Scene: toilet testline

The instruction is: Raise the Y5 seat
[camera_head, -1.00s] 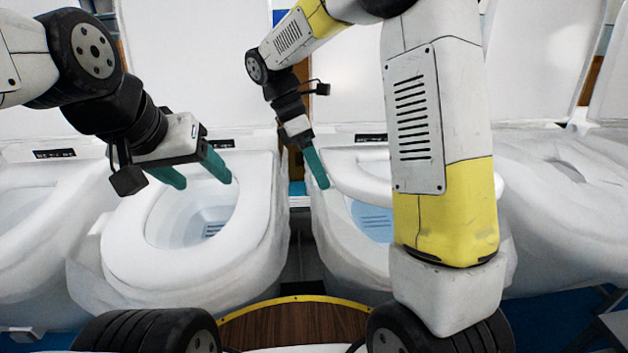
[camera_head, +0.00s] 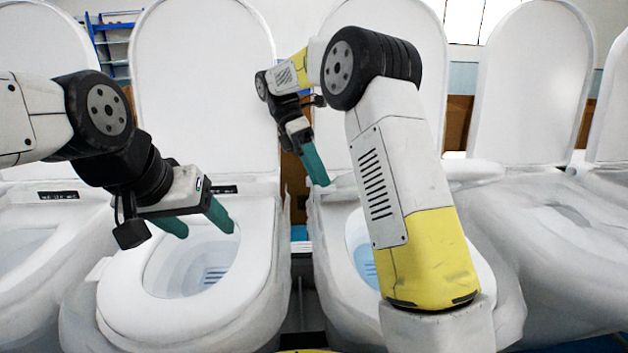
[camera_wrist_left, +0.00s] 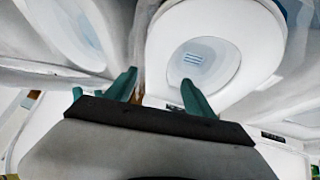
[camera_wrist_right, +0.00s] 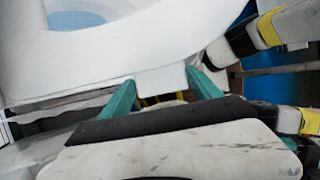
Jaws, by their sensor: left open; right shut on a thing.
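My right gripper (camera_head: 317,172) is at the back left of the right-hand toilet (camera_head: 357,255). The right wrist view shows its teal fingers (camera_wrist_right: 162,80) shut on a white tab (camera_wrist_right: 160,79) at the edge of a white seat (camera_wrist_right: 140,50). I cannot read a Y5 mark. My right arm hides much of that seat in the head view, so its tilt is unclear. My left gripper (camera_head: 202,225) is open and empty above the bowl of the left-hand toilet (camera_head: 145,320); that toilet's seat also shows in the left wrist view (camera_wrist_left: 255,60).
Raised lids (camera_head: 205,85) stand behind the toilets. Further toilets (camera_head: 555,225) stand close on both sides. A narrow gap (camera_head: 302,270) separates the two middle toilets. A blue shelf (camera_head: 112,45) is at the back left.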

